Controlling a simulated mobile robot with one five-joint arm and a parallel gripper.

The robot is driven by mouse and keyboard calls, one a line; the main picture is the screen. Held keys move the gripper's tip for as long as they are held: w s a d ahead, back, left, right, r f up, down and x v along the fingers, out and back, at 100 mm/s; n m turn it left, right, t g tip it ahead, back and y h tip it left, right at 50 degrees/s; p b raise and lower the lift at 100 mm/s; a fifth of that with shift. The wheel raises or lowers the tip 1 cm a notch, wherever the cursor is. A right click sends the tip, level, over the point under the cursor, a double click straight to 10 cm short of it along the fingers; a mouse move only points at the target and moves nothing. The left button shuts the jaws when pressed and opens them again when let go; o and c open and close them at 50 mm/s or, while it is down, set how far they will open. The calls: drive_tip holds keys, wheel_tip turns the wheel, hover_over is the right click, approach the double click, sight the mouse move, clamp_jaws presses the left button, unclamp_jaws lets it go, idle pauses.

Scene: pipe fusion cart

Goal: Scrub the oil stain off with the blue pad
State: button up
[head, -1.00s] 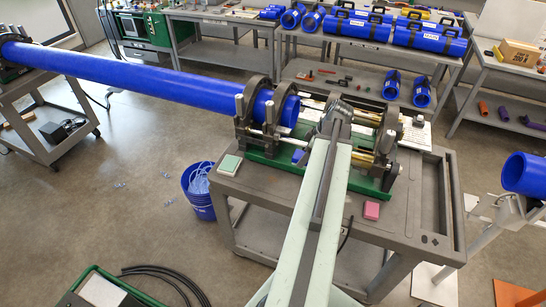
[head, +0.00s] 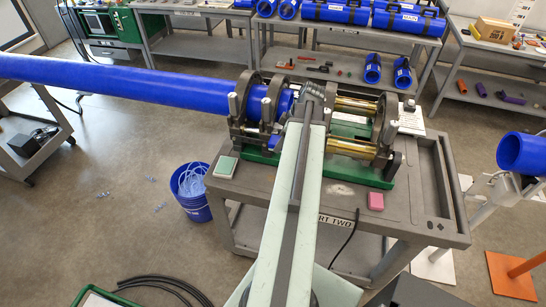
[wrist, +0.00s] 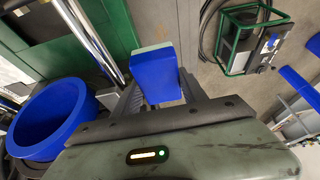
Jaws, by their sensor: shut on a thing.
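In the wrist view my gripper (wrist: 157,92) is shut on the blue pad (wrist: 158,80), a block with a pale green strip along its far end. In the head view my arm reaches over the cart to the pipe machine, and its wrist largely hides the gripper and pad. A pale smudge (head: 341,190) shows on the grey cart top (head: 410,215), just right of my arm. I cannot tell whether it is the oil stain. No dark stain is clear in either view.
The green-based pipe machine (head: 368,177) clamps a long blue pipe (head: 130,82). A green-and-white pad (head: 225,167) and a pink pad (head: 376,201) lie on the cart. A blue bucket (head: 193,205) stands on the floor to the left.

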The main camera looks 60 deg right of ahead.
drive_tip(key=shift+w+f, duration=0.2)
drive_tip(key=shift+f, duration=0.05)
drive_tip(key=shift+f+b, duration=0.3)
drive_tip(key=shift+b, duration=0.15)
drive_tip(key=shift+s+f+b, duration=0.15)
drive_tip(key=shift+f+b, duration=0.2)
drive_tip(key=shift+b, duration=0.1)
drive_tip(key=shift+f+b, duration=0.7)
drive_tip(key=shift+f, duration=0.05)
wheel_tip(320, 180, down, 7)
drive_tip(key=b, duration=0.7)
drive_tip(key=shift+f, duration=0.1)
drive_tip(key=shift+c, duration=1.3)
wheel_tip(320, 180, down, 6)
drive_tip(key=b, duration=0.5)
drive_tip(key=shift+r+b, duration=0.2)
drive_tip(key=shift+b, duration=0.2)
drive_tip(key=shift+f, duration=0.1)
